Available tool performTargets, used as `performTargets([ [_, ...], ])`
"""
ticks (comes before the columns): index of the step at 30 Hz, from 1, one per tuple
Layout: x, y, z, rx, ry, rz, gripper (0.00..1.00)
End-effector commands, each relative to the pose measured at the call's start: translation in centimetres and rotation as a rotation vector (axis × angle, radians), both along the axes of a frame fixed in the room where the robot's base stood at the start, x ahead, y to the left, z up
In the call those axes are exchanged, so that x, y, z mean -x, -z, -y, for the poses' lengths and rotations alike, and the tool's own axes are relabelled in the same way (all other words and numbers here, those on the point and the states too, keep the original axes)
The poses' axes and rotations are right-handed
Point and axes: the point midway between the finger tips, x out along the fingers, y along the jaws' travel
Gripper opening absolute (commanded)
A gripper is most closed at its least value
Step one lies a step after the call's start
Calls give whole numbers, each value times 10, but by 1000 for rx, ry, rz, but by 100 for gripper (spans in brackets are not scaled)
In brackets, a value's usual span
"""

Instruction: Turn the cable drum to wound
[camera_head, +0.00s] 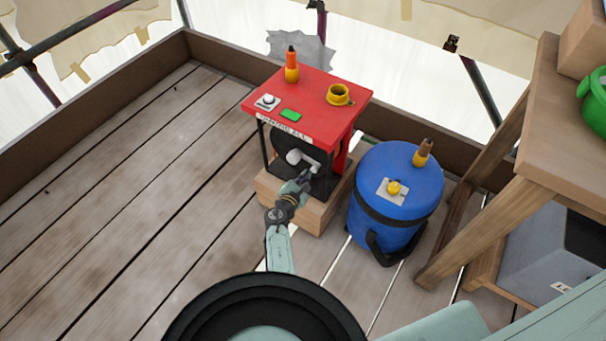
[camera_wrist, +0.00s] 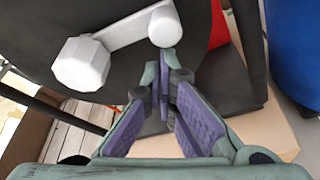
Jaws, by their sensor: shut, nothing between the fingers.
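The cable drum (camera_head: 284,141) is a black disc set in a black frame under a red top. It carries a white crank with a faceted knob (camera_head: 294,156) at the left and a rounded end at the right. In the wrist view the crank arm (camera_wrist: 130,32) slopes up from the knob (camera_wrist: 82,63) to the rounded end (camera_wrist: 165,25). My gripper (camera_head: 303,181) is at the front of the drum; it also shows in the wrist view (camera_wrist: 165,80). Its fingertips are shut and empty, just below the rounded end. I cannot tell whether they touch it.
The red top (camera_head: 315,99) bears an orange-and-yellow piece, a yellow ring, a white button and a green patch. A wooden block (camera_head: 318,213) lies under the frame. A blue barrel (camera_head: 398,190) stands close on the right, with a wooden bench (camera_head: 560,110) beyond. Planks at left are clear.

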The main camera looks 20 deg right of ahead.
Motion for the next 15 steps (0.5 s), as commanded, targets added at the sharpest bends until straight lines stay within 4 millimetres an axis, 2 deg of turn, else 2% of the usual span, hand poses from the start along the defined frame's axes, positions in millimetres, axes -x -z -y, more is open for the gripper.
performTargets([
  [8, 0, -1, 0, 0, 0, 2, 0],
  [15, 5, -16, 4, 0, -2, 1, 0],
])
